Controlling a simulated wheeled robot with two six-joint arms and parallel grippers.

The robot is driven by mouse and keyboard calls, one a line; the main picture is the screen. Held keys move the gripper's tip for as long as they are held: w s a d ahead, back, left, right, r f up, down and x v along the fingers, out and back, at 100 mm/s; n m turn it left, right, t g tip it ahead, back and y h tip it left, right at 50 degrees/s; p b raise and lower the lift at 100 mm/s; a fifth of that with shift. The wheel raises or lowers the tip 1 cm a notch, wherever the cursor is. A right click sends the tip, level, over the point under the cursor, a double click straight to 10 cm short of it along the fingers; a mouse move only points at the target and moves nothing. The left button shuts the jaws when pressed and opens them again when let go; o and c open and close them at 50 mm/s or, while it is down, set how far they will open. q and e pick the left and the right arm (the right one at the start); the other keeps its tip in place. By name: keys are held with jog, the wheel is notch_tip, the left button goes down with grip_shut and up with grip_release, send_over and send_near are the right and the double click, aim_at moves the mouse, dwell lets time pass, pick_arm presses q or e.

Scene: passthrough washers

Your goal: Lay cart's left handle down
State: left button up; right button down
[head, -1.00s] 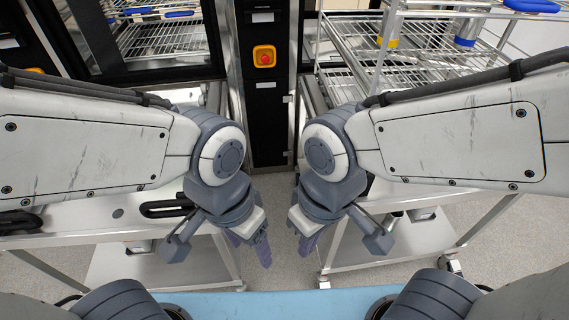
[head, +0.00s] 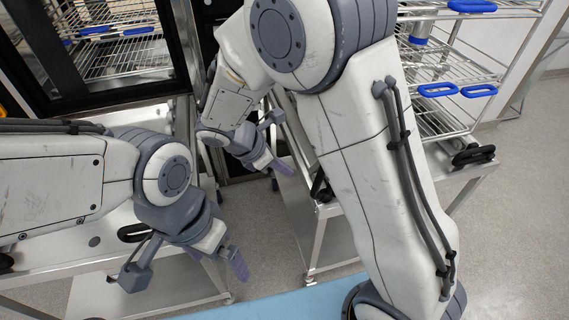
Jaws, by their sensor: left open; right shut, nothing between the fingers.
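The right cart (head: 332,211) has a steel top. Its left black handle (head: 321,187) is at the near left corner, partly hidden behind my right arm, so I cannot tell whether it stands up or lies down. Its right black handle (head: 473,155) shows at the near right. My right gripper (head: 276,167) is shut and empty, with purple fingers, just left of and beyond the left handle and apart from it in the picture. My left gripper (head: 236,264) is open and empty, low in front of the left cart.
A wire rack (head: 455,65) with blue-handled parts stands on the right cart. The left cart (head: 65,258) has a black handle (head: 134,232), partly behind my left arm. A washer with a dark frame (head: 110,100) stands behind. Grey floor (head: 262,225) is free between the carts.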

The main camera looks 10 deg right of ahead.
aim_at(316, 178)
jog(key=shift+w+d+f, duration=0.3)
jog(key=shift+d+f, duration=0.7)
jog(key=shift+d, duration=0.25)
jog(key=shift+w+d+f, duration=0.35)
jog(key=shift+d+f, duration=0.65)
jog(key=shift+d, duration=0.25)
jog(key=shift+w+d+f, duration=0.3)
jog(key=shift+d+f, duration=0.7)
jog(key=shift+d, duration=0.25)
jog(key=shift+p, duration=0.35)
